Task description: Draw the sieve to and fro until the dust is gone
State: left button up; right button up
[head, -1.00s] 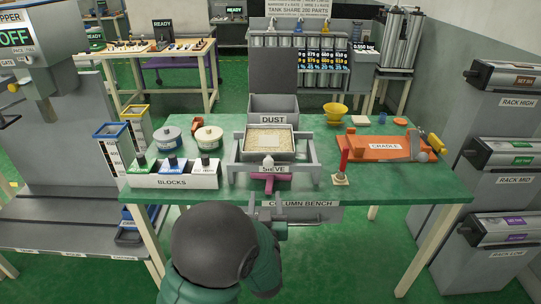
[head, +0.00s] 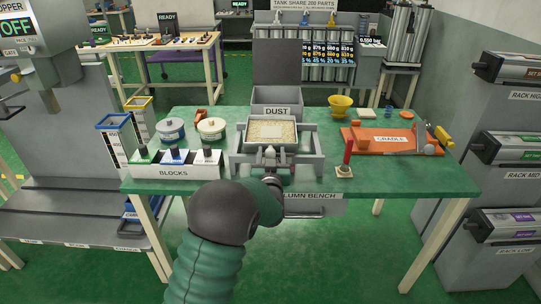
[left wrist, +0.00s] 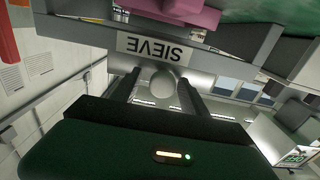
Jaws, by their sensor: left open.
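The sieve (head: 248,152) is a grey framed tray with beige grainy material (head: 272,133) in it, on the green bench. A paler patch lies in the middle of the grains. My left gripper (head: 270,158) is at the sieve's front edge, partly hidden by its own wrist. In the left wrist view the SIEVE label (left wrist: 155,47) is upside down. There the fingers of my left gripper (left wrist: 158,88) stand open on either side of a pale round knob (left wrist: 162,84), with no clear grip on it. My right gripper is not in view.
The grey DUST box (head: 277,110) stands behind the sieve, with a dark panel (head: 277,63) upright at its back. The BLOCKS rack (head: 174,172) and tins are left. A red post (head: 347,153) and orange CRADLE (head: 388,139) are right. The bench's front right is clear.

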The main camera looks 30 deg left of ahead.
pick_arm(q)
jog(key=shift+w+d+r, duration=0.15)
jog(key=shift+w+d, duration=0.05)
jog(key=shift+a, duration=0.3)
jog(key=shift+c, duration=0.6)
jog(key=shift+a+f, duration=0.25)
jog(key=shift+a, duration=0.1)
jog(key=c, duration=0.5)
jog(key=shift+d, duration=0.3)
grip_shut()
jog(key=shift+f, duration=0.1)
